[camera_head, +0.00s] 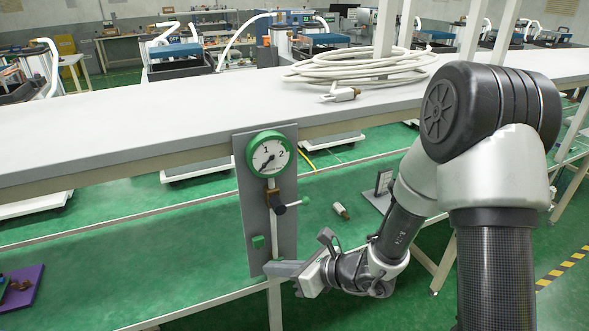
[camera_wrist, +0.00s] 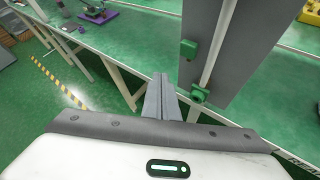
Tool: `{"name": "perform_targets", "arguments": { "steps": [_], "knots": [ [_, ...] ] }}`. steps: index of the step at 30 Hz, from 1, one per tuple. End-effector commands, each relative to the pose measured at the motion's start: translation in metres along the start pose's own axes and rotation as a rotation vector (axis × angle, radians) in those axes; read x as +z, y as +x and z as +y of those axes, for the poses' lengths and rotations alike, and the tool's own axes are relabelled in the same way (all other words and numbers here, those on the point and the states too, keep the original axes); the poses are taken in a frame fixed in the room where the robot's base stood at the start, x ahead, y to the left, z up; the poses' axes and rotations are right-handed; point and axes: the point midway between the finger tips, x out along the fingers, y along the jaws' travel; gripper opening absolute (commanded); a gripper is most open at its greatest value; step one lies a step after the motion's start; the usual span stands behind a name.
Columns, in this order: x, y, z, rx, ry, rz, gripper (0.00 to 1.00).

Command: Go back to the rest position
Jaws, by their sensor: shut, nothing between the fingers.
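My gripper (camera_head: 272,268) is low in the middle of the head view, at the lower end of a grey panel (camera_head: 262,190). Its fingers are together and empty. In the wrist view the closed fingers (camera_wrist: 160,84) point away, just left of the panel (camera_wrist: 236,60); I cannot tell whether they touch it.
A small bottle-like item (camera_head: 341,211) lies on the green surface right of the panel. A purple tray (camera_head: 20,290) is at far left.

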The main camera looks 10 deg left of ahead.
Motion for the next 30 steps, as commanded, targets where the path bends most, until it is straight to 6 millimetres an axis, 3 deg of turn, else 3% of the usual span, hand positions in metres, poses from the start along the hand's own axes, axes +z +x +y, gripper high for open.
{"name": "perform_targets", "arguments": {
  "steps": [5, 9, 15, 19, 24, 27, 30],
  "knots": [
    [0.037, -0.026, 0.021, 0.065, -0.218, 0.007, 0.0],
    [0.074, -0.075, 0.059, 0.171, -0.609, 0.062, 0.0],
    [0.088, -0.161, 0.098, 0.302, -1.21, 0.248, 0.0],
    [0.086, -0.224, 0.104, 0.366, -1.569, 0.439, 0.0],
    [0.085, -0.307, 0.096, 0.431, -1.941, 0.755, 0.0],
    [0.087, -0.348, 0.09, 0.459, -2.074, 0.924, 0.0],
    [0.09, -0.375, 0.086, 0.482, -2.149, 1.046, 0.0]
  ]
}}
